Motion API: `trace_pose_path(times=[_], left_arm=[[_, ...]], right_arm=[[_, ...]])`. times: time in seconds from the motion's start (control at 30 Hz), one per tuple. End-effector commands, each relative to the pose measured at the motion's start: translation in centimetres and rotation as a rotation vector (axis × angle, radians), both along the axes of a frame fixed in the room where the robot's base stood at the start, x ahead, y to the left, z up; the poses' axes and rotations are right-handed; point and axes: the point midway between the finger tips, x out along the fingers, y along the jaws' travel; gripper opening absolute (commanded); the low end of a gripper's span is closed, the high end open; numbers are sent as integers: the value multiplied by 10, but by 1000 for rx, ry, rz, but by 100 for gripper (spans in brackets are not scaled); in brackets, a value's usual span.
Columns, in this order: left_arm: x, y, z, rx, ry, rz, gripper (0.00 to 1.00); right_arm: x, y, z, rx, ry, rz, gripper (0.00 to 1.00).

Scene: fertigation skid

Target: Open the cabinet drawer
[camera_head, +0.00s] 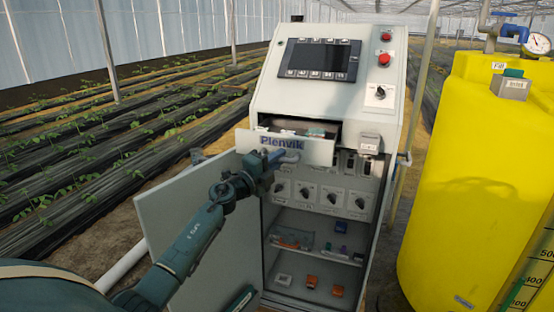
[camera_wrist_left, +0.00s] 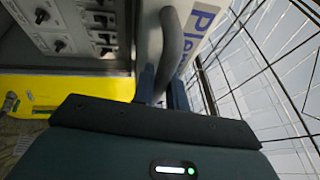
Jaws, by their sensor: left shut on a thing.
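The cabinet (camera_head: 263,95) is a light grey control cabinet with a screen at the top. Its drawer (camera_head: 318,152), marked "Plenvik", stands partly out, and some contents show behind its front panel. The grey bar handle (camera_head: 290,156) is on the drawer front; it also shows in the left wrist view (camera_wrist_left: 174,40). My left gripper (camera_head: 277,160) is shut on this handle, with its fingers on either side of the bar in the left wrist view (camera_wrist_left: 163,90). My right gripper is not in view.
Below the drawer, a cabinet door (camera_head: 160,205) hangs open to the left, beside my left arm. Rotary switches (camera_head: 306,192) and shelves with small parts (camera_head: 312,252) show inside. A yellow tank (camera_head: 455,170) stands close on the right. Planted rows lie on the left.

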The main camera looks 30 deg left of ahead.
Motion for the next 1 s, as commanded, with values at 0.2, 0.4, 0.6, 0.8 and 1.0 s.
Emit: trace_pose_path(times=[0.2,0.4,0.6,0.8,1.0], left_arm=[[0,0,0,1,0,1,0],[0,0,0,1,0,1,27],[0,0,0,0,0,1,36],[-2,1,0,0,0,1,36],[-23,4,-5,2,3,1,36]], right_arm=[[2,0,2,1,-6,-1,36],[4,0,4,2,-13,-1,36],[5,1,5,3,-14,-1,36],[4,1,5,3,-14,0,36],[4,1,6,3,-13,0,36]])
